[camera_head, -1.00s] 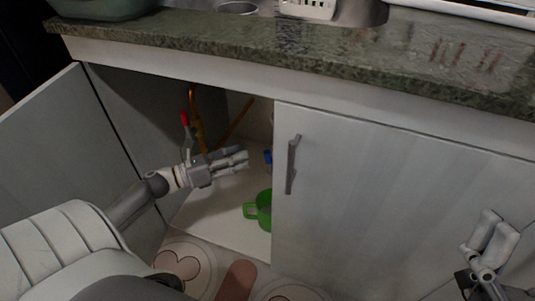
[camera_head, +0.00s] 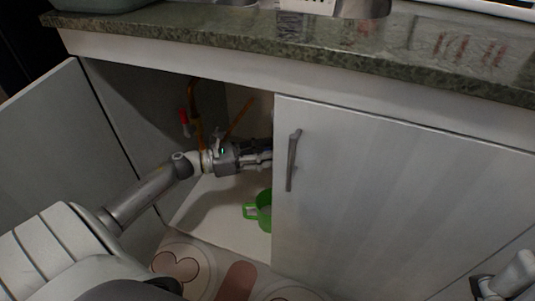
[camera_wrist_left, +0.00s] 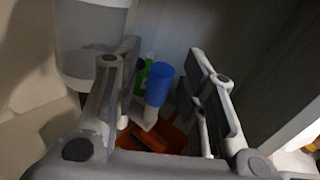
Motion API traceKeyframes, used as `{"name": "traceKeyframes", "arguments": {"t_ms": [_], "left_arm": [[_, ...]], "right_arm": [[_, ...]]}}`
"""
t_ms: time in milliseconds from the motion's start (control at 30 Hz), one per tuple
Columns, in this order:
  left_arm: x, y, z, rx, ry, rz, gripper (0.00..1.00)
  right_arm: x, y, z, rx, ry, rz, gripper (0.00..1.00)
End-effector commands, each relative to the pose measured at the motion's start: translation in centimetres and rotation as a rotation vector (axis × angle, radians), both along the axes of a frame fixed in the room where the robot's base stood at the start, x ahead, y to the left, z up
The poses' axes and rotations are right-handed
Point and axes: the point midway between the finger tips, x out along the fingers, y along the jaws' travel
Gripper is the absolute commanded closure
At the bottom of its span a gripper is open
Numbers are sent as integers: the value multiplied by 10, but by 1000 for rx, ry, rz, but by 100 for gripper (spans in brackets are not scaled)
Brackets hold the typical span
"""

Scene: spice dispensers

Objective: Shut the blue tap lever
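The blue tap lever (camera_wrist_left: 158,82) shows in the left wrist view as a blue handle between my two left fingers, with gaps on both sides. In the head view it is hidden behind my left gripper and the right cabinet door. My left gripper (camera_head: 266,159) is inside the open cabinet, reaching right, its fingertips at the door's edge. In the wrist view its fingers are apart, with no clear contact on the lever. My right gripper (camera_head: 508,278) is partly in view at the lower right; its fingertips are not clear.
The right cabinet door (camera_head: 380,190) is shut; the left door (camera_head: 60,150) stands open. A green cup (camera_head: 262,211) sits on the cabinet floor below my left gripper. A red-handled valve (camera_head: 184,120) and pipes are behind it. A white cylinder (camera_wrist_left: 92,40) stands beside my left finger.

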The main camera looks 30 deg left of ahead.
Motion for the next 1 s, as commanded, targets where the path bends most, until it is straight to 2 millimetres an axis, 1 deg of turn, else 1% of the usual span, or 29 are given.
{"name": "traceKeyframes", "arguments": {"t_ms": [100, 367, 467, 667, 700, 1000], "left_arm": [[5, -5, 0, 0, -1, -1, 62], [6, -6, 0, -1, 1, 0, 62], [6, -6, 0, -1, 1, 0, 72], [6, -6, 0, -1, 1, 0, 98], [6, -6, 0, -1, 1, 0, 100], [6, -5, 0, -3, 0, 0, 100]], "right_arm": [[0, 0, -2, 0, 1, 0, 0], [0, 0, -1, 0, 1, 0, 0], [0, 0, -1, 0, 1, 0, 0], [0, 0, -1, 0, 1, 0, 0], [0, 0, -1, 0, 1, 0, 0], [0, 0, -2, 0, 1, 0, 0]]}}
